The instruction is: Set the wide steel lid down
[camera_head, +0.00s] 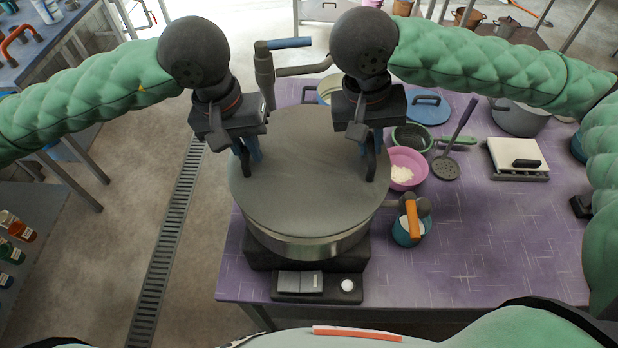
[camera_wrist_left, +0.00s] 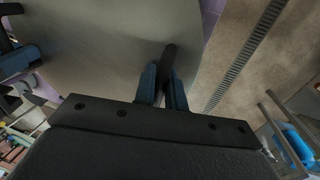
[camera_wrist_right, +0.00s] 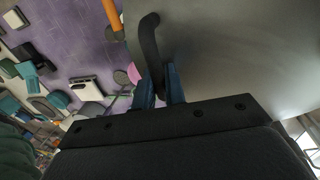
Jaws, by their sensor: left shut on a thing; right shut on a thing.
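The wide steel lid (camera_head: 305,180) is a large grey disc. It lies over a wide steel pot (camera_head: 310,245) on a dark cooker at the left of the purple table; whether it touches the rim all round I cannot tell. My left gripper (camera_head: 250,162) is shut on a dark handle at the lid's left side, also seen in the left wrist view (camera_wrist_left: 166,80). My right gripper (camera_head: 368,160) is shut on the dark handle at the lid's right side, which shows in the right wrist view (camera_wrist_right: 150,45). The pot's inside is hidden.
A pink bowl (camera_head: 406,168), a green-handled sieve (camera_head: 412,138) and a blue cup (camera_head: 410,230) with an orange-handled tool stand close right of the pot. A tap (camera_head: 265,75) stands behind it. The table's front right (camera_head: 500,245) is clear.

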